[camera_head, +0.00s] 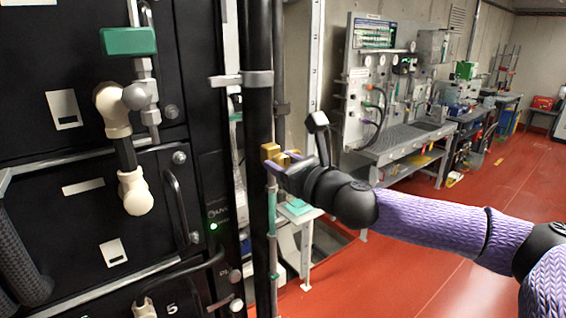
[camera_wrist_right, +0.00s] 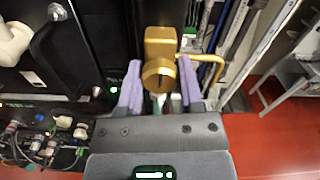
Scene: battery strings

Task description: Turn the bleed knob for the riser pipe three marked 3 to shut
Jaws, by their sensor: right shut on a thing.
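A brass bleed fitting (camera_head: 271,150) sits on a black vertical riser pipe (camera_head: 258,105) at the right edge of the black battery racks. In the right wrist view its square body (camera_wrist_right: 160,42), round knob (camera_wrist_right: 158,76) and thin bent brass tube (camera_wrist_right: 214,72) show. My right gripper (camera_head: 279,161) reaches it from the right. In the right wrist view the gripper's purple fingers (camera_wrist_right: 160,88) stand on either side of the round knob, shut on it. No number 3 can be read on the pipe, and the knob's setting cannot be told. My left gripper is out of view.
Black battery racks (camera_head: 88,190) with handles and pale pipe fittings fill the left. A grey clamp (camera_head: 243,79) holds the riser pipe above the fitting. A grey workbench (camera_head: 403,137) stands behind right. Red floor (camera_head: 400,270) is open at lower right.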

